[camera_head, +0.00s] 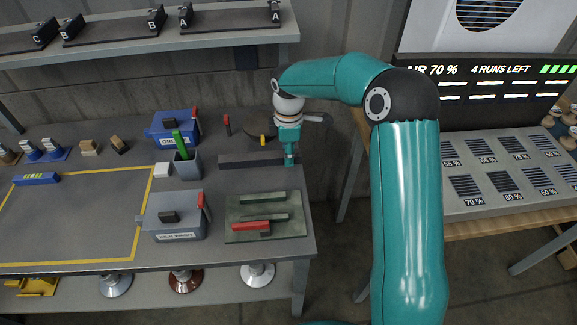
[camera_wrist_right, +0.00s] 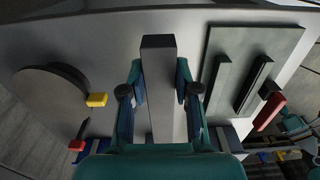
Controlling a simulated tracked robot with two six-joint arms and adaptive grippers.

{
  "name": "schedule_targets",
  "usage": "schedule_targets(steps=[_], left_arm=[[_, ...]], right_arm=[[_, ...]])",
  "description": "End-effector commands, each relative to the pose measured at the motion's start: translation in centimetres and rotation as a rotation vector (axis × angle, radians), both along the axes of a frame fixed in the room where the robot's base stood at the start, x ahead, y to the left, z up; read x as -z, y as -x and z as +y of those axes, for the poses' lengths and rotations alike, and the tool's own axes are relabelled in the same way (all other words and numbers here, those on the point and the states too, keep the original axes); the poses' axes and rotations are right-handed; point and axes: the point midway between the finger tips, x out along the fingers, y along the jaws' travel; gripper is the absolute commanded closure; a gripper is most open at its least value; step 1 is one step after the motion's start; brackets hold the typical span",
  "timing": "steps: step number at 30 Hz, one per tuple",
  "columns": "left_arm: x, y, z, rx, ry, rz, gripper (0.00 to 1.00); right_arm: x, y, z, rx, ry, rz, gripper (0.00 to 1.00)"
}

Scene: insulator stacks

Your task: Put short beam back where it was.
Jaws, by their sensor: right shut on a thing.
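The short beam, a plain dark grey bar (camera_head: 245,160), lies level along the back right of the workbench (camera_head: 225,257). My right gripper (camera_head: 290,161) reaches down over the bar's right end and is shut on it. In the right wrist view the bar (camera_wrist_right: 160,60) runs between the two fingers of my right gripper (camera_wrist_right: 160,92). Whether the bar touches the bench or is slightly raised, I cannot tell. My left gripper is not in view.
A grey cup (camera_head: 187,166), two toolboxes and a round dark disc (camera_head: 262,131) stand nearby. A yellow-bordered area (camera_head: 75,220) on the left is mostly clear.

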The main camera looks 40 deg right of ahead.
Motion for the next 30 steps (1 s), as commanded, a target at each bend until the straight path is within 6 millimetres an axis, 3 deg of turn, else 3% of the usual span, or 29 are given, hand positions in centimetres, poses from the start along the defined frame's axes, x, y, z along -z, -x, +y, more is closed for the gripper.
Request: schedule_targets(steps=[8, 15, 26, 27, 30], left_arm=[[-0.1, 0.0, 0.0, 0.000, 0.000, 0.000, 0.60], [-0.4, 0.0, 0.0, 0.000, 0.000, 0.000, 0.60], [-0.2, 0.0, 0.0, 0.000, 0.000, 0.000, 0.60], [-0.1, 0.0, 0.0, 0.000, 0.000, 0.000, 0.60], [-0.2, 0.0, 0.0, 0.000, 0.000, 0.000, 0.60]], right_arm=[[2.2, 0.0, 0.0, -0.001, 0.001, -0.001, 1.00], [5.4, 0.0, 0.0, 0.000, 0.000, 0.000, 1.00], [5.9, -0.1, 0.0, -0.001, 0.001, -0.003, 1.00], [6.0, 0.0, 0.0, -0.001, 0.001, -0.001, 0.68], [5.9, 0.0, 0.0, -0.001, 0.001, -0.001, 0.51]])
